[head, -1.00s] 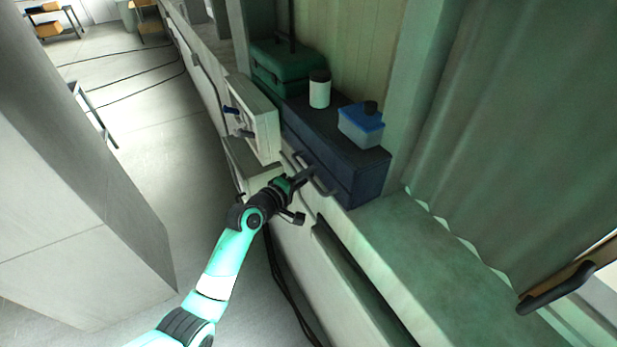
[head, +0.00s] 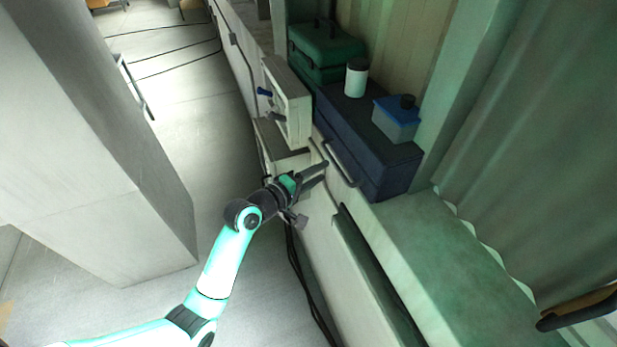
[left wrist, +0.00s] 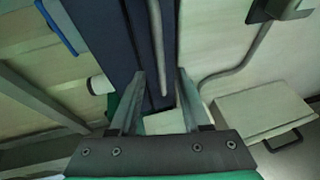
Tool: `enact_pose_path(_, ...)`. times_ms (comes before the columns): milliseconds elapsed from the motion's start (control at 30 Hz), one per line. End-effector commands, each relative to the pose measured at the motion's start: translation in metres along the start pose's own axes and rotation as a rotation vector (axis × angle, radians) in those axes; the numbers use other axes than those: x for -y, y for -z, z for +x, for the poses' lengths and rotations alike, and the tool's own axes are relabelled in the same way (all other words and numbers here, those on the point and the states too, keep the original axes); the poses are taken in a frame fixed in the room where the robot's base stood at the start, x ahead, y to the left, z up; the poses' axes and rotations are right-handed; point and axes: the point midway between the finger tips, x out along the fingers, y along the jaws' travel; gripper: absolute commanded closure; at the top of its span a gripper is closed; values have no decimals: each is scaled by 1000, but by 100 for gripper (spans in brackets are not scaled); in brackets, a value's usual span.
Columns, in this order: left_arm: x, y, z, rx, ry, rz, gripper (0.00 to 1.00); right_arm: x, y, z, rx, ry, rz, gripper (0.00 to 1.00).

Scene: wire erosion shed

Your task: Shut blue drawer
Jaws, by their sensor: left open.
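The blue drawer (head: 350,148) is in the front of a dark navy cabinet on the ledge, with a grey bar handle (head: 342,164). In the left wrist view the handle (left wrist: 157,45) runs along a navy strip (left wrist: 143,35), with a dark gap beside that strip. How far the drawer stands out is hard to tell. My left gripper (head: 323,173) is open and empty, just in front of the drawer near the lower end of the handle. The handle's end shows between its fingers (left wrist: 160,90) in the left wrist view; contact cannot be told. My right gripper is not in view.
A white bottle (head: 356,78) and a blue-lidded container (head: 396,118) stand on the cabinet. A green toolbox (head: 326,52) sits behind. A pale box with levers (head: 288,100) is left of the cabinet.

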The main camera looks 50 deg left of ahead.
Motion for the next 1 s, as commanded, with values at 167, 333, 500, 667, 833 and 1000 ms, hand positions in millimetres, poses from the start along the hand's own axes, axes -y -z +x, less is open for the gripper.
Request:
enact_pose_path(167, 1, 0, -32, -1, 2, 0, 53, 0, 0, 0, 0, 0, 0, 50)
enact_pose_path(333, 1, 0, -42, 0, 3, 1, 53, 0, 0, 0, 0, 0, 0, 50)
enact_pose_path(500, 1, 0, -43, 1, 3, 1, 53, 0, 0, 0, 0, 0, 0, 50)
enact_pose_path(667, 1, 0, -42, 1, 3, 0, 53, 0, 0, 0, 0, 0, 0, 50)
enact_pose_path(833, 1, 0, -42, 1, 2, 0, 53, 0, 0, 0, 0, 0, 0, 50)
enact_pose_path(1000, -17, -19, -37, 39, -17, 15, 53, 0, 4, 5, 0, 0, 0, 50)
